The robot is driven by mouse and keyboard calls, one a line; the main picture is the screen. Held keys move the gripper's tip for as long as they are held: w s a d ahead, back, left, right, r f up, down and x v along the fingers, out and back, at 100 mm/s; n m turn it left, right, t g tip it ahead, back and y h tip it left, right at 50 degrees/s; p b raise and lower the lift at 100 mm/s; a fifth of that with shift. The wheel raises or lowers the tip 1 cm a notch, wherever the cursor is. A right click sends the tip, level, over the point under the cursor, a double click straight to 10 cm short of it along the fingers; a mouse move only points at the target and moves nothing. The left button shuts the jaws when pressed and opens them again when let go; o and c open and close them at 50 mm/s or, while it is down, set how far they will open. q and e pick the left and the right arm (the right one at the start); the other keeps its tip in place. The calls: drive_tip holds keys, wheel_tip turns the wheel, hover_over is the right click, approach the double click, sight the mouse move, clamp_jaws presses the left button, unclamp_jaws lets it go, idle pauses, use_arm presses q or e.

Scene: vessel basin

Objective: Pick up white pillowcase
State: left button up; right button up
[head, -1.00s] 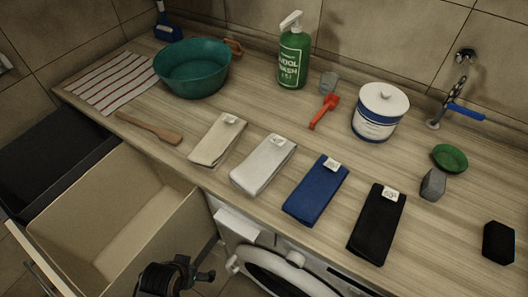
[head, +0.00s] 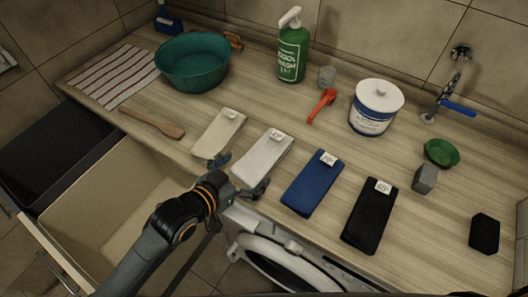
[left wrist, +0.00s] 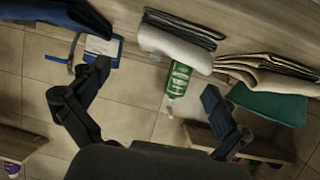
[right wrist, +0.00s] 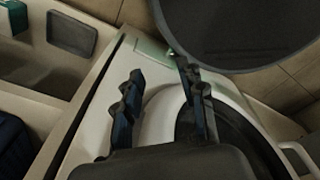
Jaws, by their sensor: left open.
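The white pillowcase (head: 264,155) lies folded with a small tag on the counter, between a beige folded cloth (head: 217,134) and a blue one (head: 314,184). In the left wrist view its near end (left wrist: 175,47) shows ahead, between the finger directions. My left gripper (head: 240,176) is open and empty at the counter's front edge, close to the near end of the white pillowcase; whether it touches cannot be told. Its spread fingers also show in the left wrist view (left wrist: 152,92). My right gripper (right wrist: 160,82) is open and empty, over the washing machine's area.
A black folded cloth (head: 369,216) lies right of the blue one. A wooden spatula (head: 152,123), teal basin (head: 192,66), green soap bottle (head: 291,52) and white tub (head: 376,106) stand or lie further back. An open drawer (head: 75,187) and washing machine (head: 285,262) are below the front edge.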

sight(256, 160)
use_arm(q)
drive_tip(key=shift+x, duration=1.05)
drive_tip(key=shift+w+d+f, duration=0.15)
drive_tip(key=shift+w, duration=0.25)
drive_tip(key=shift+a+f+p+x, duration=0.1)
drive_tip(key=shift+p+x, duration=0.35)
drive_tip(key=shift+x, duration=0.7)
drive_tip(key=shift+a+f+p+x, duration=0.1)
drive_tip(key=shift+p+x, duration=0.3)
drive_tip(key=shift+x, duration=0.75)
drive_tip(key=c, duration=1.4)
drive_tip(key=shift+o, duration=0.2)
drive_tip(key=shift+r, duration=0.15)
